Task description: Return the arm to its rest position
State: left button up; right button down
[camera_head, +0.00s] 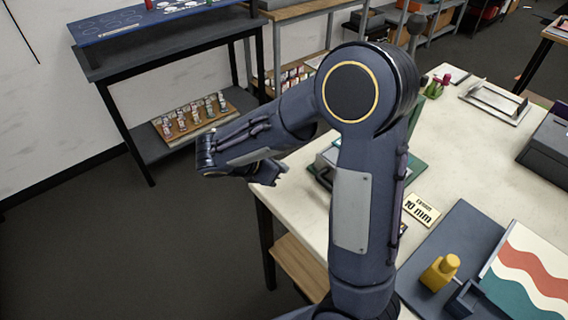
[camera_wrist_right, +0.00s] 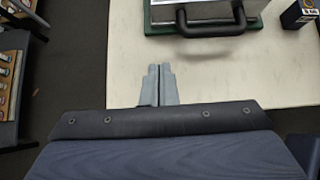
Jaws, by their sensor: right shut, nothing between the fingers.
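My right arm (camera_head: 352,215) fills the middle of the head view. Its upper part rises over the near edge of the white table (camera_head: 490,150), bends at the elbow, and the forearm (camera_head: 262,130) reaches left past the table's left edge. My right gripper (camera_head: 272,172) is folded back towards the table, partly hidden in the forearm's shade. In the right wrist view the right gripper (camera_wrist_right: 160,75) has its two grey fingers together and empty, at the table's edge, apart from the green-based press with a black handle (camera_wrist_right: 150,27). My left gripper is not in view.
A "10 mm" card (camera_head: 421,210) lies near my arm. A dark shelf unit (camera_head: 170,57) with a rack of small bottles (camera_head: 192,115) stands left. The floor between is clear.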

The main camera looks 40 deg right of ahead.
jog(key=shift+s+r, duration=0.1)
jog(key=s+a+r+m+y, duration=0.1)
jog(key=s+a+m+y, duration=0.1)
jog(key=s+m+y, duration=0.7)
jog(key=s+a+r+m+t+y, duration=0.3)
jog(key=s+a+m, duration=0.4)
jog(key=m, duration=0.4)
jog(key=shift+s+a+r+m+t+y, duration=0.15)
jog(key=shift+s+r+m+t+y, duration=0.35)
jog(key=shift+s+t, duration=0.4)
jog(key=shift+f, duration=0.15)
